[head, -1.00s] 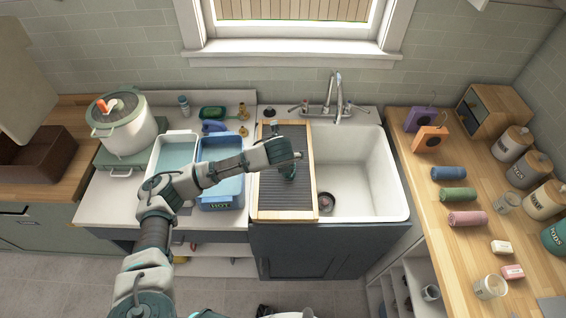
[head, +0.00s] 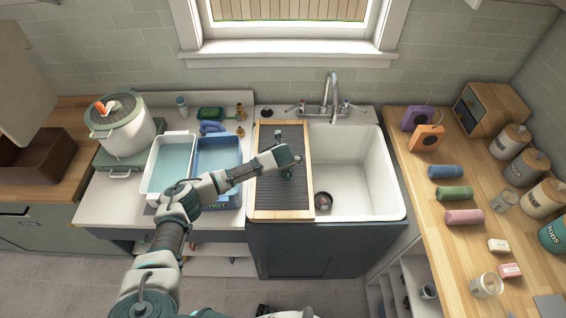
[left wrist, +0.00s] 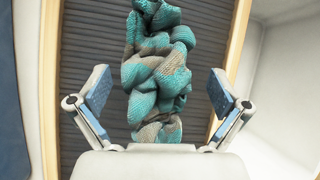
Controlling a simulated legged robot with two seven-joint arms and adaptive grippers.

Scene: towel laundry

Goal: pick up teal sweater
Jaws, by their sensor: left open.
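The teal sweater (left wrist: 158,70) is a twisted, knotted bundle of teal and grey-beige knit in the left wrist view. It lies on the dark ribbed washboard (head: 296,195), which has a wooden frame and sits at the left of the sink. My left gripper (head: 286,160) is over the middle of the washboard, and its arm hides most of the sweater in the head view. In the left wrist view the open fingers (left wrist: 158,105) stand on either side of the sweater's near end, apart from it. My right gripper is not in view.
The white sink basin (head: 350,180) is right of the washboard. A white tub (head: 168,165) and a blue tub (head: 218,155) of water stand left of it. Rolled towels (head: 453,193) and jars (head: 510,142) are on the right wooden counter. A faucet (head: 330,95) rises behind.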

